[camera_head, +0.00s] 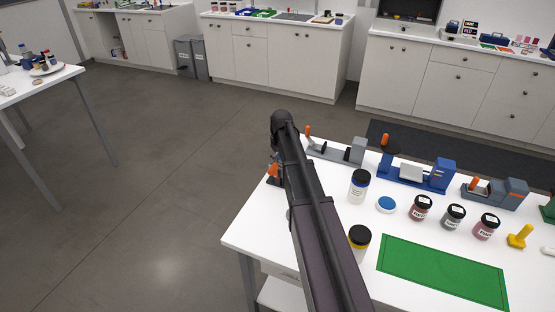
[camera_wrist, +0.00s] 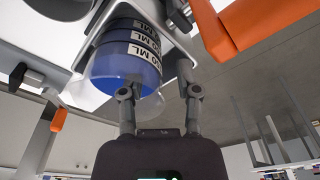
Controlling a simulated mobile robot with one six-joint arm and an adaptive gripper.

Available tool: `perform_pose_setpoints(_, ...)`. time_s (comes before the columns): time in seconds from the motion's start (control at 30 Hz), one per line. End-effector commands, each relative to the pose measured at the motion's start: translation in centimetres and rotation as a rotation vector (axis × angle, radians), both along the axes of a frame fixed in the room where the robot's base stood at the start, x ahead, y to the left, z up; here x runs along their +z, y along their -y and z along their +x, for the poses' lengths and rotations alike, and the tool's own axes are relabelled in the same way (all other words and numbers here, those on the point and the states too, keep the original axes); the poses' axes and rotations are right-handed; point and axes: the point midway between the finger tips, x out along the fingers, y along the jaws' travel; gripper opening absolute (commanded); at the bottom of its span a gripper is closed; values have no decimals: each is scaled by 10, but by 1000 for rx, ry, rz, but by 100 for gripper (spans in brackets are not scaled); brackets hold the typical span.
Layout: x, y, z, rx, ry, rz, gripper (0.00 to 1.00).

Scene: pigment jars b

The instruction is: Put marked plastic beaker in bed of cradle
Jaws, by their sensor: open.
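In the wrist view a clear beaker (camera_wrist: 122,72) with several black-and-white "ML" labels and blue at one end sits just beyond my fingers, overlapped by the left one. My gripper (camera_wrist: 155,90) is open, its two fingers apart; whether they touch the beaker is unclear. Grey fixture parts (camera_wrist: 183,50) and an orange lever (camera_wrist: 212,30) lie close to the beaker. I cannot tell whether it rests in a bed. In the head view my arm hides the gripper and the beaker; an orange-and-dark fixture (camera_head: 273,172) shows partly beside it.
Clamp-like fixtures, one grey (camera_head: 335,150), one blue (camera_head: 418,174) and one grey-blue (camera_head: 495,191), line the table's far edge. The green mat (camera_head: 440,272) is clear.

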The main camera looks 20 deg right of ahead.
Motion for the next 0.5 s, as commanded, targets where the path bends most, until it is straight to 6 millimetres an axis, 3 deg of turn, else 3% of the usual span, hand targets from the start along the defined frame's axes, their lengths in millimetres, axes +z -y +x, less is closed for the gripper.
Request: perform_pose_setpoints(0.5,26,1,-3,0,0,0,43)
